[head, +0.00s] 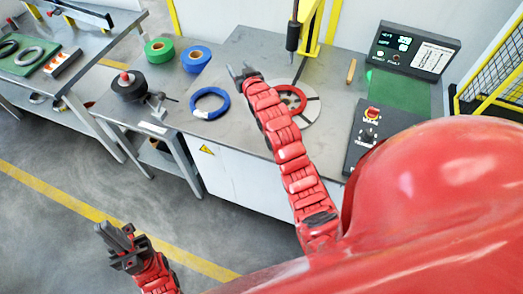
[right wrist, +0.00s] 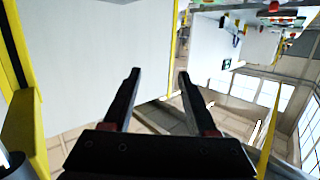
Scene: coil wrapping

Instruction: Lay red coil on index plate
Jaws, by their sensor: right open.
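The red coil (head: 299,93) lies on the round pale index plate (head: 312,111) on the grey bench top. My right forearm covers the left part of both. The coil looks flat, but whether it is centred on the plate is hard to tell. My right gripper (head: 243,72) is open and empty above the bench, up and left of the coil. Its two spread fingers (right wrist: 158,85) show in the right wrist view with nothing between them. My left gripper (head: 115,234) is low at the lower left, over the floor, apart from the bench, with its fingers apart and empty.
A blue coil (head: 210,103) lies left of the plate. Green (head: 159,50) and blue (head: 196,59) tape rolls stand behind it. A dark vertical tool (head: 293,37) hangs from a yellow post behind the plate. A control box (head: 368,134) stands at the right.

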